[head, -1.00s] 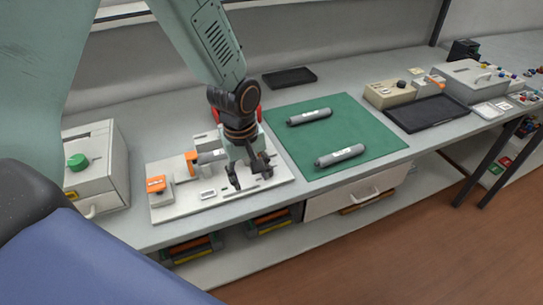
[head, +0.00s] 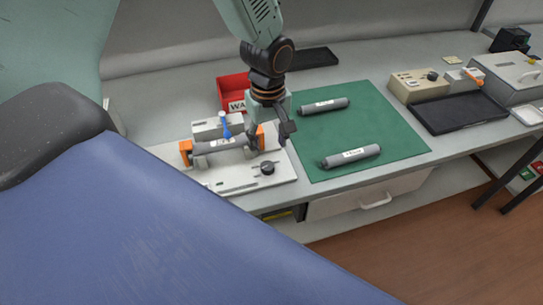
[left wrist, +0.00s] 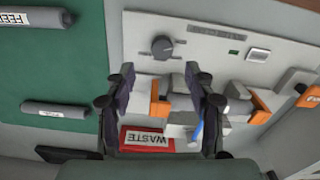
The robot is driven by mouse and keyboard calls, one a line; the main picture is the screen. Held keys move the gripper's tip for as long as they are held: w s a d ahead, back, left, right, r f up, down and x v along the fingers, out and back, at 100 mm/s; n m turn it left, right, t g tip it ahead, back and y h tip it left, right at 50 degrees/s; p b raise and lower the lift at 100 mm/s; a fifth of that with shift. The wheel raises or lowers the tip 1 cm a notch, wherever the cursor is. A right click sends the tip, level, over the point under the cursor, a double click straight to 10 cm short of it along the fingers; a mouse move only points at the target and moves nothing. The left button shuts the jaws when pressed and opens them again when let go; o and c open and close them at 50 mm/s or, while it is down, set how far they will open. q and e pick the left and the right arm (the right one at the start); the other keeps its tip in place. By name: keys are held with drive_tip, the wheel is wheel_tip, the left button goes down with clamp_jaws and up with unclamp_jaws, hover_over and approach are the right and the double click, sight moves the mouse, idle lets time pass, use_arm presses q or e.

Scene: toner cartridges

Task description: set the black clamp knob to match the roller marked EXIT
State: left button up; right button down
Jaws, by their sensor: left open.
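The black clamp knob (head: 267,168) is on the front right of the white fixture plate (head: 225,182). It also shows in the left wrist view (left wrist: 162,46), beyond my fingertips. A grey roller (head: 222,144) with a white label lies in the fixture between orange clamp blocks. Two more grey rollers lie on the green mat, a rear one (head: 323,106) and a front one (head: 352,156). One mat roller's label seems to read FEED (left wrist: 30,18); I cannot read EXIT on any. My left gripper (head: 270,139) is open and empty above the fixture's right end, apart from the knob.
A red WASTE bin (head: 233,88) stands behind the fixture. A black tray (head: 458,113) and beige boxes are to the right. The green mat (head: 310,135) has free room between its rollers.

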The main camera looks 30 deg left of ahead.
sight(268, 166)
use_arm(q)
wheel_tip(268, 166, down, 7)
drive_tip(key=shift+a+r+b, duration=0.15)
drive_tip(key=shift+b, duration=0.2)
drive_tip(key=shift+s+f, duration=0.1)
drive_tip(key=shift+f, duration=0.1)
drive_tip(key=shift+s, duration=0.25)
drive_tip(key=shift+w+f, duration=0.15)
drive_tip(key=shift+w, duration=0.15)
drive_tip(key=c, duration=0.3)
drive_tip(key=shift+s, duration=0.15)
drive_tip(key=c, duration=0.5)
clamp_jaws()
